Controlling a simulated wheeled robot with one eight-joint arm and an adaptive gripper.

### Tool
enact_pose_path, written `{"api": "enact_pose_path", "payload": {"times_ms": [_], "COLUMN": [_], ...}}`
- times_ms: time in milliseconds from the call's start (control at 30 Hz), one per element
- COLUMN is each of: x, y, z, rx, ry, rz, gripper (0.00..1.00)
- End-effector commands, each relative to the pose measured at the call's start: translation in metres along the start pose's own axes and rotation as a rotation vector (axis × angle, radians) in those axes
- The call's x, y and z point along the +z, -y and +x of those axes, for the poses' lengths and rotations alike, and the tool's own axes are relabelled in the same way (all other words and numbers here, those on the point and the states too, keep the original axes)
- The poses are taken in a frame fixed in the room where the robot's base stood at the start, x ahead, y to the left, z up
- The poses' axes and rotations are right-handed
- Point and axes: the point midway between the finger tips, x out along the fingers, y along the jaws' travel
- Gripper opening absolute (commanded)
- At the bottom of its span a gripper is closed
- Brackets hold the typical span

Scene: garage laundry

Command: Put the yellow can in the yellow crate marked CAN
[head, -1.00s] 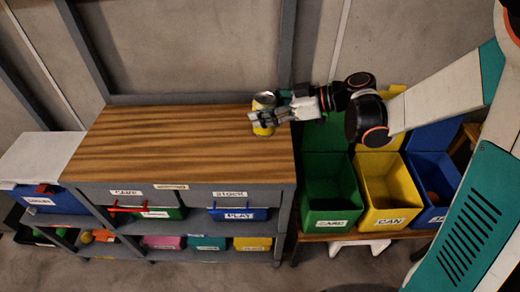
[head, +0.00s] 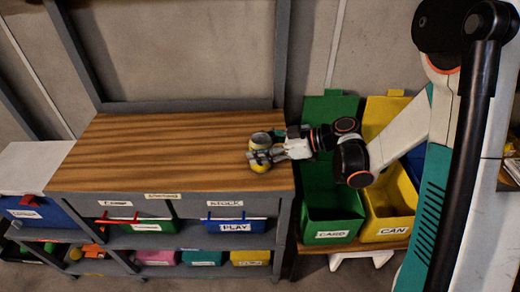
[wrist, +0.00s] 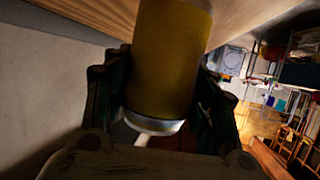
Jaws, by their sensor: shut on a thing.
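The yellow can (head: 260,157) has a silvery top rim. It is over the right part of the wooden worktop in the head view. My gripper (head: 266,156) is shut around it from the right. In the wrist view the can (wrist: 168,60) stands between the two dark fingers (wrist: 165,110), and its metal end faces my palm side. I cannot tell whether the can touches the worktop. The yellow crate marked CAN (head: 388,229) stands to the right of the worktop, open at the top. My arm hides part of it.
The green crate marked CARD (head: 327,230) stands between the worktop (head: 150,160) and the yellow crate. A blue crate behind my arm is mostly hidden. Shelves under the worktop hold labelled bins, such as a blue PLAY bin (head: 237,227). The left part of the worktop is clear.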

Motion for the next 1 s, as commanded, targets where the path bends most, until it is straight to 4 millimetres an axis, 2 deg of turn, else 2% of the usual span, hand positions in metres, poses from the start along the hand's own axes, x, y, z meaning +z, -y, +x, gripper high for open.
{"api": "enact_pose_path", "payload": {"times_ms": [267, 300, 367, 833, 1000], "x": [0.003, 0.002, 0.002, -0.003, -0.003], "y": [0.0, 0.0, 0.0, 0.0, -0.001], "z": [0.001, 0.001, 0.001, -0.002, -0.032], "rx": [0.0, 0.0, 0.0, 0.001, 0.004], "ry": [0.0, 0.0, 0.0, 0.0, 0.0], "rz": [0.0, 0.0, 0.0, 0.0, 0.002], "gripper": [0.42, 0.62, 0.73, 0.73, 0.73]}}
